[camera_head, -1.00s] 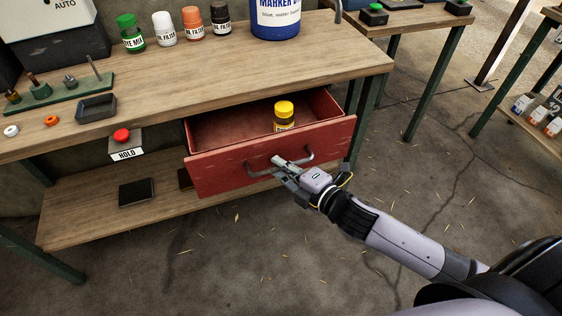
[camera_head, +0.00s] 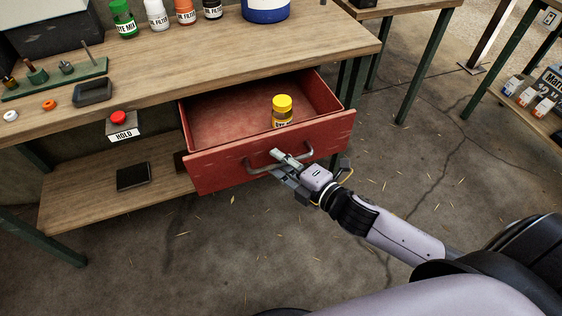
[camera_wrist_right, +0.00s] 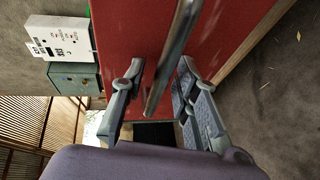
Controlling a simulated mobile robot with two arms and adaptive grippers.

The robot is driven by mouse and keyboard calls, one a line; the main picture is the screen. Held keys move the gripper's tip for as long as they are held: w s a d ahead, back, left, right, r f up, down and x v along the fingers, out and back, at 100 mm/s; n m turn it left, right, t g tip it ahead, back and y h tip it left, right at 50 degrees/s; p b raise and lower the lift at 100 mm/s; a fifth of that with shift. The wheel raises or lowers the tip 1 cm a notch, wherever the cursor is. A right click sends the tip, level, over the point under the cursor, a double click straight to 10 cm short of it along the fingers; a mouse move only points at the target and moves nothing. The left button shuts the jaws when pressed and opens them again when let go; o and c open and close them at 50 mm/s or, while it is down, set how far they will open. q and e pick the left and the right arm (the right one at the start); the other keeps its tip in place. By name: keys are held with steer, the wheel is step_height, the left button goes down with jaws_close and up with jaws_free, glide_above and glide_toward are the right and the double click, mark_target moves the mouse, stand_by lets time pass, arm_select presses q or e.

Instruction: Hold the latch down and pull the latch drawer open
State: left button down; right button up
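The red latch drawer (camera_head: 235,168) is open under the workbench, with a yellow-capped jar (camera_head: 283,110) standing inside. Its metal bar handle (camera_head: 262,170) is on the front face. My right gripper (camera_head: 284,165) is at this handle, its fingers on either side of the bar. The wrist view shows the handle (camera_wrist_right: 172,60) running between the two fingers, close to the red front; finger contact is hard to see there. The latch, a red button (camera_head: 118,117) over a HOLD label (camera_head: 124,135), is left of the drawer with nothing visible on it. My left gripper is out of view.
The workbench top (camera_head: 230,62) carries bottles, a small grey tray (camera_head: 92,92) and a green peg rack (camera_head: 60,78). A lower shelf (camera_head: 90,205) holds a dark flat object (camera_head: 133,176). The concrete floor (camera_head: 250,260) before the drawer is clear.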

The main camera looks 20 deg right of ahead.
steer(key=shift+s, duration=0.1)
steer(key=v, duration=1.2)
stand_by(0.5)
